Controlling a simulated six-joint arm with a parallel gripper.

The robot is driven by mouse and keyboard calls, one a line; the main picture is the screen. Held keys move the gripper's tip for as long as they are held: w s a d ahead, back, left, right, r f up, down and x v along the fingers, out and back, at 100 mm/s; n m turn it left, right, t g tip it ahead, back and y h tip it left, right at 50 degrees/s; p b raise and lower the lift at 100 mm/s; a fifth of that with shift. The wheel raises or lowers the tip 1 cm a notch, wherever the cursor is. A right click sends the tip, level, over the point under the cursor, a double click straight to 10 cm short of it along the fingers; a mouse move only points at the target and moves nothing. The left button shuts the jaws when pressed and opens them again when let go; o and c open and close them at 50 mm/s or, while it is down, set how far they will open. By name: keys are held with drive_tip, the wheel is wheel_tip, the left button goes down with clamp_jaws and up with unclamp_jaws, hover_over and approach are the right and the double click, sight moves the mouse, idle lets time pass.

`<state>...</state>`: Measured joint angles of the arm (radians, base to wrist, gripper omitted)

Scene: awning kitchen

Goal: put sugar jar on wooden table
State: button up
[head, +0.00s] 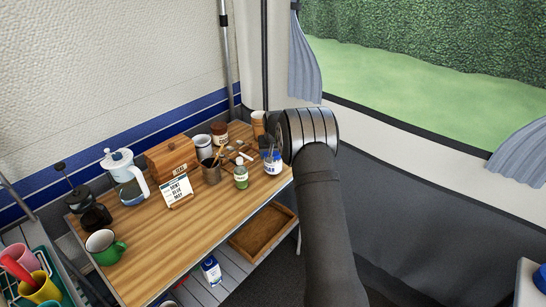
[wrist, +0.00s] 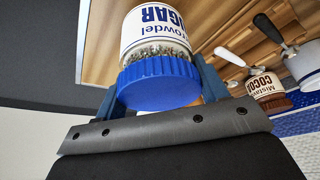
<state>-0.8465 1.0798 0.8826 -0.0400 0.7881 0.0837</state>
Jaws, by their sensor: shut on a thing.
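The sugar jar (head: 272,164) has a white label with blue lettering and a blue lid. In the head view it is at the right end of the wooden table (head: 130,265); I cannot tell whether it touches the top. In the wrist view the sugar jar (wrist: 158,40) appears inverted, its lid nearest the camera. My gripper (wrist: 160,80) is shut on it, with a blue finger on each side near the lid. In the head view my arm hides most of the gripper.
The table's front middle is clear.

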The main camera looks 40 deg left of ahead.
drive_tip(key=shift+f, duration=0.55)
drive_tip(key=shift+f, duration=0.15)
drive_tip(key=o, duration=1.2)
drive_tip(key=v, duration=1.2)
